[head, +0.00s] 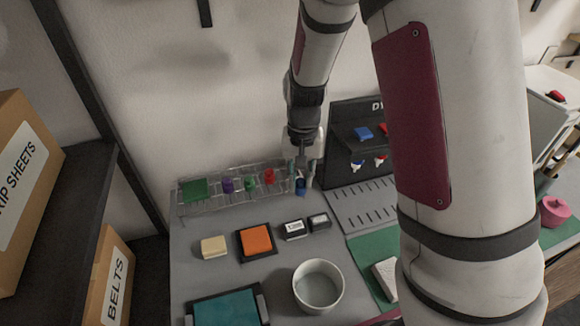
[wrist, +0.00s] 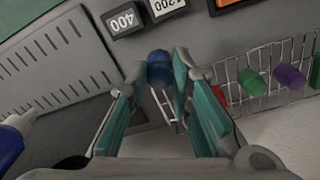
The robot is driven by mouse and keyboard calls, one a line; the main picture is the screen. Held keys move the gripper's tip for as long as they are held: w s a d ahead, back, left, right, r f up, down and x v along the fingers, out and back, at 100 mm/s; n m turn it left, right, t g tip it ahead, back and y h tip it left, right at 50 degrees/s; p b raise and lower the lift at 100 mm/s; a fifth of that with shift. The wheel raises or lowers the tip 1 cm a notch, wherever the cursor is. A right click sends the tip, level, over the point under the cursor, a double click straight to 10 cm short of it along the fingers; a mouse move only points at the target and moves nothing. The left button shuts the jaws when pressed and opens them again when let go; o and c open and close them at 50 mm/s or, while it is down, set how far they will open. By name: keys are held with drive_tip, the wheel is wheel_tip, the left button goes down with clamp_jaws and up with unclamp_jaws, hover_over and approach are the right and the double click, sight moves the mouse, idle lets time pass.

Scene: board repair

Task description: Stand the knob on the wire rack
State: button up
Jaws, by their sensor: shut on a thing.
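My gripper (head: 302,176) is shut on a blue knob, at the right end of the wire rack (head: 215,205). The blue knob (head: 301,187) hangs below the fingertips in the head view. In the wrist view the blue knob (wrist: 159,68) sits between the two green-lined fingers (wrist: 160,82), with rack wires just behind it. Whether the knob touches the rack I cannot tell. The rack holds a purple knob (head: 228,185), a green knob (head: 250,184), a red knob (head: 269,176) and a green block (head: 194,188).
A slotted grey plate (head: 362,204) and a dark stand (head: 345,150) with blue and red items are right of the rack. In front lie two labelled blocks (head: 292,230), an orange pad (head: 257,240), a cream block (head: 213,247) and a white bowl (head: 318,287).

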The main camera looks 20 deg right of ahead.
drive_tip(key=w, duration=0.6)
drive_tip(key=w+f, duration=0.1)
drive_tip(key=w, duration=0.2)
drive_tip(key=shift+w+d, duration=0.1)
drive_tip(key=shift+d, duration=0.1)
drive_tip(key=shift+f, duration=1.7)
drive_tip(key=shift+f, duration=0.1)
drive_tip(key=o, duration=0.9)
drive_tip(key=shift+o, duration=0.2)
wheel_tip(320, 180, up, 12)
